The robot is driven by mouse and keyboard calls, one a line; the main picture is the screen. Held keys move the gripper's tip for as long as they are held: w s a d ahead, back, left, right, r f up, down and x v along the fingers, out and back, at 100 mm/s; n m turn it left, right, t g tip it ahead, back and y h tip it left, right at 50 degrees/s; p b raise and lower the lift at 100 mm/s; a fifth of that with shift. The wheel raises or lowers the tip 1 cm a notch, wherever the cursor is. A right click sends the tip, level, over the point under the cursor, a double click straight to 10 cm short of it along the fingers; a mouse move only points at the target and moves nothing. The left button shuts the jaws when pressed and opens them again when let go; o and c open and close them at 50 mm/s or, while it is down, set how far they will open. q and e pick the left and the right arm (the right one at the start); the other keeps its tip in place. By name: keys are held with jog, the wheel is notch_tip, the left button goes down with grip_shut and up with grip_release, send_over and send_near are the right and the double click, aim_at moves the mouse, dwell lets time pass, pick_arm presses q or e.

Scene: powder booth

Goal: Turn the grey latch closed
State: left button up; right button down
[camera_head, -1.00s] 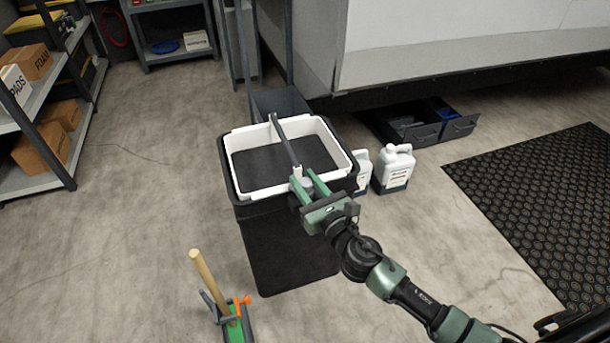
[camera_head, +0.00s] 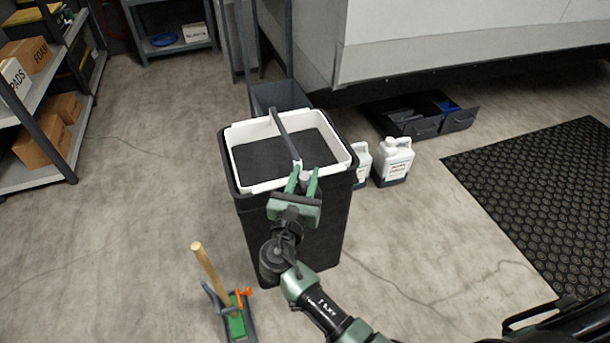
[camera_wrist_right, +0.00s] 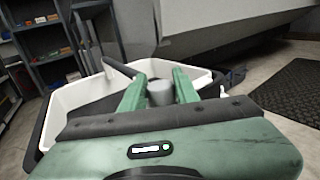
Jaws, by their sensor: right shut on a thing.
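The grey latch (camera_head: 305,177) shows as a short grey cylinder at the near rim of a black bin with a white frame. My right gripper (camera_head: 306,181) is shut on it, one green finger on each side. In the right wrist view the latch (camera_wrist_right: 160,92) stands between the fingers of the gripper (camera_wrist_right: 158,88); its lower part is hidden by my gripper. A dark grey bar (camera_head: 285,133) runs from the far side of the white frame (camera_head: 240,168) to near the latch. My left gripper is not in view.
The black bin (camera_head: 325,225) stands on the floor. White jugs (camera_head: 394,160) stand to its right. A caddy with a wooden handle (camera_head: 208,270) is at lower left. Shelves (camera_head: 55,130) are at far left and a black mat (camera_head: 550,205) at right. Clear floor lies left of the bin.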

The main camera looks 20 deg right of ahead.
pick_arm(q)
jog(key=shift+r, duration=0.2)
pick_arm(e)
jog(key=shift+h, duration=0.3)
jog(key=c, duration=1.3)
grip_release()
jog(key=shift+c, duration=0.2)
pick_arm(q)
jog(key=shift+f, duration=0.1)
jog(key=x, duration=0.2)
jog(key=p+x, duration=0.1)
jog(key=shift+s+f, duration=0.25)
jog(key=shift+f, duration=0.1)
pick_arm(e)
jog(key=v, duration=0.7)
jog(key=shift+s+a, duration=0.2)
jog(key=shift+s, duration=0.15)
jog(key=shift+d, duration=0.1)
